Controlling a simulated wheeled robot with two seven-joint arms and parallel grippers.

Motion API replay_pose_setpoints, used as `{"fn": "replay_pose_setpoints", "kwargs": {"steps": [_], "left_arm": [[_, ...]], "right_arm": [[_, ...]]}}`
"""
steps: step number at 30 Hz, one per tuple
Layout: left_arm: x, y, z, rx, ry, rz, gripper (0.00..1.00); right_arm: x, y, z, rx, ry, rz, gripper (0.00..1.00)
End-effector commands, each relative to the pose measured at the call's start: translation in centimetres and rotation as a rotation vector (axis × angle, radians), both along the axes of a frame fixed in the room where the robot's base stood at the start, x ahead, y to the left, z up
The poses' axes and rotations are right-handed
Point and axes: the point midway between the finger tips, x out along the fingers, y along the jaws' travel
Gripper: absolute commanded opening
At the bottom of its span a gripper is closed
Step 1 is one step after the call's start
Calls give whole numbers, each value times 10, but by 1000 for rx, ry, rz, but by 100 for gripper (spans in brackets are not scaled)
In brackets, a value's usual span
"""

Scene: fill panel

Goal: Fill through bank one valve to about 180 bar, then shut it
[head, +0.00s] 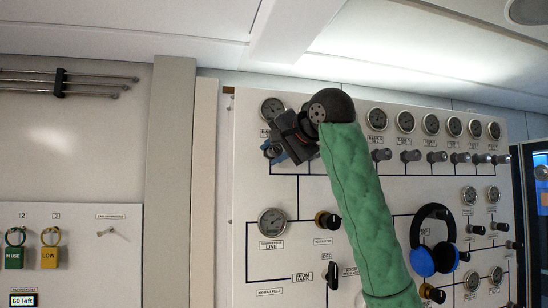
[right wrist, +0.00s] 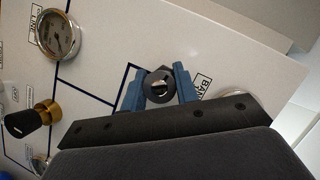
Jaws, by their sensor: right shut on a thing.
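My right gripper (head: 277,152) is at the upper left of the white panel (head: 255,185), below the first bank gauge (head: 273,108). In the right wrist view its blue fingers (right wrist: 160,90) are shut on the dark round knob (right wrist: 160,84) of the bank one valve, one finger on each side. In the head view the gripper and arm hide this valve and part of the gauge's label. The gauge's needle is too small to read. The compressor line gauge (head: 272,222) is lower on the panel and also shows in the right wrist view (right wrist: 58,35). My left gripper is not in view.
My green-sleeved right arm crosses the panel's middle. A row of bank gauges (head: 405,121) and valve knobs (head: 410,156) runs to the right. A regulator knob (head: 327,221), a selector handle (head: 332,275) and blue-black headphones (head: 433,240) are lower. Tagged padlocks (head: 50,250) hang at left.

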Motion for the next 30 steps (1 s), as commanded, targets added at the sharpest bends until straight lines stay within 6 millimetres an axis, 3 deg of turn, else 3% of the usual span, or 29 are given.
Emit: {"fn": "replay_pose_setpoints", "kwargs": {"steps": [3, 15, 24, 30], "left_arm": [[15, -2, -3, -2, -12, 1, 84], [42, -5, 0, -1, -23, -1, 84], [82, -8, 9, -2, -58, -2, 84], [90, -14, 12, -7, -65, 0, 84]], "right_arm": [[0, 0, -4, -112, -26, 0, 7], [1, 0, -6, -456, -118, 0, 7], [1, -1, -6, -627, -162, 2, 7], [1, 0, -5, -685, -178, 2, 7]]}}
